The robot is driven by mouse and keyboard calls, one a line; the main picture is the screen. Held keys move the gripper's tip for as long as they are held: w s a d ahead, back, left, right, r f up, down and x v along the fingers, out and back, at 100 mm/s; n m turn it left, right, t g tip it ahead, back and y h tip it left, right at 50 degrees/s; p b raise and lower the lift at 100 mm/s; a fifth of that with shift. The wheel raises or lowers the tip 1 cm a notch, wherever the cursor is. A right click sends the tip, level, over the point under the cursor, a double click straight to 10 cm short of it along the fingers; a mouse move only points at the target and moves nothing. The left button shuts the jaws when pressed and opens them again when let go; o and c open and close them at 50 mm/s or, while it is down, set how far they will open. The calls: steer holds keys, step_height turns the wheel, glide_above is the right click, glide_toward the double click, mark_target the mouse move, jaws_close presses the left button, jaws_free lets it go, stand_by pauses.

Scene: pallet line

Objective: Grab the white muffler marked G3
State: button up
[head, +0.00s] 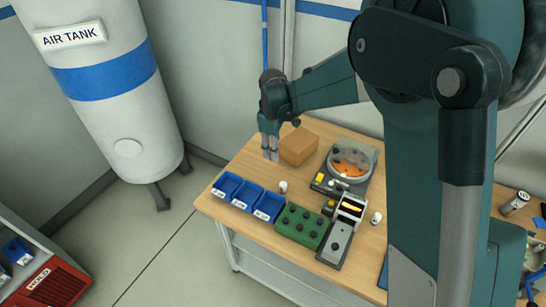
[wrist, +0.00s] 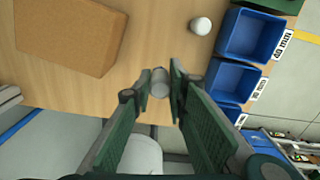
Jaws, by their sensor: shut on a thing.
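My gripper (head: 270,155) is over the table's left end, beside the cardboard box and behind the blue bins. In the wrist view its fingers (wrist: 160,86) are shut on a small pale cylinder (wrist: 159,76), which looks like a white muffler. No marking on it can be read. Another small white cylinder (head: 283,187) stands upright near the blue bins, and also shows in the wrist view (wrist: 201,26). A third white one (head: 376,218) stands right of the grey device. I cannot tell which is marked G3.
A brown box (head: 299,146) stands just right of my gripper. Several labelled blue bins (head: 245,195) line the front edge, with a green block (head: 301,226) beside them. A round feeder with orange contents (head: 351,162) stands farther right. Bare wood (head: 236,166) lies around my gripper.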

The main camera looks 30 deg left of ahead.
steer(key=shift+r, duration=0.3)
stand_by(0.5)
